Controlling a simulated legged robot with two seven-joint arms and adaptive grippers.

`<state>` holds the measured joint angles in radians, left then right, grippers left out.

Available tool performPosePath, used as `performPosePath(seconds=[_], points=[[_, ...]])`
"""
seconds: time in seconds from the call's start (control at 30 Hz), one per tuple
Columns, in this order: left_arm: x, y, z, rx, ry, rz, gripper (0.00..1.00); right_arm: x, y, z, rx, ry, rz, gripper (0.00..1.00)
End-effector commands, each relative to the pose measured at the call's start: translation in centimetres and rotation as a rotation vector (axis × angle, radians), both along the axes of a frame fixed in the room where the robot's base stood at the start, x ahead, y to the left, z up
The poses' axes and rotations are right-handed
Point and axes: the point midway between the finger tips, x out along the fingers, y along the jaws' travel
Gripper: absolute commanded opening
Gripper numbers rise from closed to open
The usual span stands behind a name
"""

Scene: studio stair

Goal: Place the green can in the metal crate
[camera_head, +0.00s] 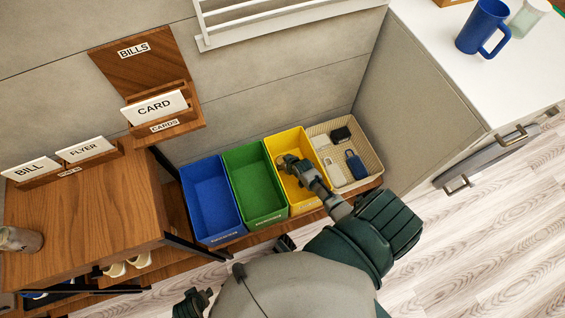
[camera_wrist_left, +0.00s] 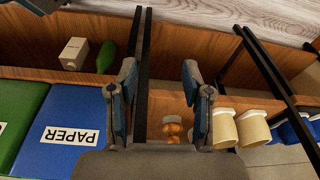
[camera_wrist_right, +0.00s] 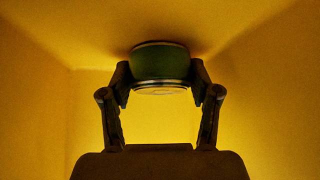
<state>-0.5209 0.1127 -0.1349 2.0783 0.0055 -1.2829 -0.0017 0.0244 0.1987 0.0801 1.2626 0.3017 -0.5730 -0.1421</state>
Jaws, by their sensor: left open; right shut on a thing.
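The green can (camera_wrist_right: 160,62) shows in the right wrist view between the fingers of my right gripper (camera_wrist_right: 160,75), which is shut on it. Yellow walls surround them. In the head view my right gripper (camera_head: 290,161) reaches down into the yellow crate (camera_head: 272,143), and the can is hidden there. The yellow crate's front label is too small to read; I take it as the metal crate. My left gripper (camera_wrist_left: 159,68) is open and empty in the left wrist view, in front of the low shelf.
A green crate (camera_head: 256,183) and a blue crate (camera_head: 211,200), labelled PAPER in the left wrist view, stand left of the yellow one. A beige basket (camera_head: 318,130) with small items stands right. A wooden cabinet (camera_head: 90,215) is at left; a white counter (camera_head: 470,75) is at right.

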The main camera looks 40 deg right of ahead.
Motion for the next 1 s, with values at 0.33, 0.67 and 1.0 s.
performPosePath(seconds=[0.33, 0.67, 1.0], points=[[0.0, 0.1, 0.6, 0.004, -0.002, 0.001, 0.49, 0.1, 0.0, -0.4, 0.003, -0.002, 0.000, 0.40], [0.1, -0.1, 1.2, 0.001, -0.003, 0.001, 0.49, 0.1, -0.1, -0.7, 0.003, -0.002, 0.000, 0.72], [0.2, -0.1, 0.7, 0.002, -0.005, 0.000, 0.49, 0.0, 0.0, 0.0, 0.000, -0.001, -0.001, 0.72]])
